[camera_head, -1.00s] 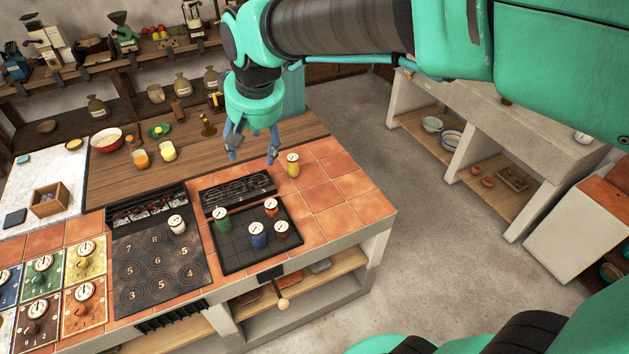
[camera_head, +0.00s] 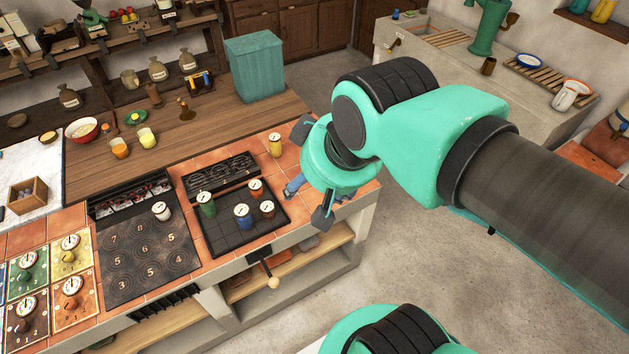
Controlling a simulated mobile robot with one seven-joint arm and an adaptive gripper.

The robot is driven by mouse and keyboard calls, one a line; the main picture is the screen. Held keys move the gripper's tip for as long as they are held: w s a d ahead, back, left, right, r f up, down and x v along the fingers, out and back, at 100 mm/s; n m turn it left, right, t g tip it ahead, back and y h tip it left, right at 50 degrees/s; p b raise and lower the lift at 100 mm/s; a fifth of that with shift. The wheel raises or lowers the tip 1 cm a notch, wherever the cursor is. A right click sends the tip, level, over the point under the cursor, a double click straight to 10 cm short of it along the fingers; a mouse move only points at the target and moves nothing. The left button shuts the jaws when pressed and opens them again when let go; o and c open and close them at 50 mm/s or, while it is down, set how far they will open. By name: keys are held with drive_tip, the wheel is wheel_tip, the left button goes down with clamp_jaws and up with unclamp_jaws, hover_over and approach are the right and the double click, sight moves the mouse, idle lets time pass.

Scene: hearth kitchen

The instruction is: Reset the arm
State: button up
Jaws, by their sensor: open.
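My arm (camera_head: 410,140) reaches in from the right. My gripper (camera_head: 318,207) is at its end, over the right edge of the tiled counter (camera_head: 312,230). The wrist hides much of it. A yellow canister (camera_head: 275,144) stands on the tiles left of the wrist.
A black tray (camera_head: 238,240) holds green, blue, orange and brown canisters left of the gripper. A white canister (camera_head: 161,211) stands on the numbered plate (camera_head: 150,256). A teal bin (camera_head: 255,66) stands behind. Open floor (camera_head: 440,250) lies right of the counter.

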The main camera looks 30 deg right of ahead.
drive_tip(key=shift+s+f, duration=0.1)
drive_tip(key=shift+f, duration=0.05)
wheel_tip(320, 180, down, 3)
drive_tip(key=b, duration=0.3)
drive_tip(key=shift+f, duration=0.15)
